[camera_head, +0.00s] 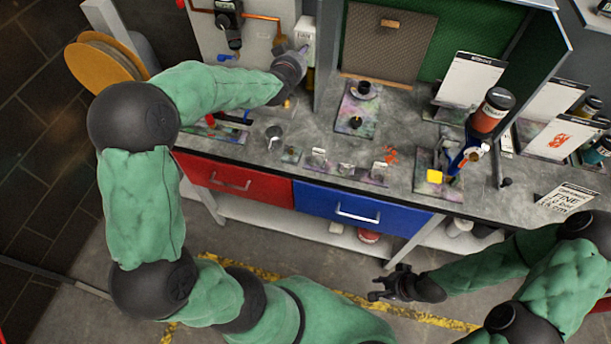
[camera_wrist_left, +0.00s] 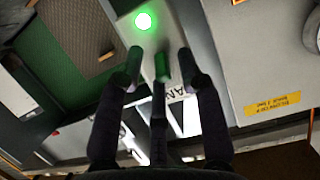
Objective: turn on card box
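A narrow white box with dark lettering (camera_head: 305,29), which I take to be the card box, stands upright at the back of the bench. In the left wrist view its pale face (camera_wrist_left: 172,28) carries a round green light (camera_wrist_left: 143,21) that glows brightly, and letters ending in "AN". My left gripper (camera_head: 302,52) is close in front of the box. In the left wrist view its fingers (camera_wrist_left: 159,68) point at the face; contact and opening cannot be told. They hide part of the lettering. My right gripper (camera_head: 376,288) is open and empty, low in front of the bench.
A brown mesh panel (camera_head: 388,45) stands right of the box. Copper pipes and a dark valve unit (camera_head: 230,18) are to its left. The bench top (camera_head: 235,150) holds small parts, bottles and cards. Red (camera_head: 232,177) and blue (camera_head: 355,207) drawers are below.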

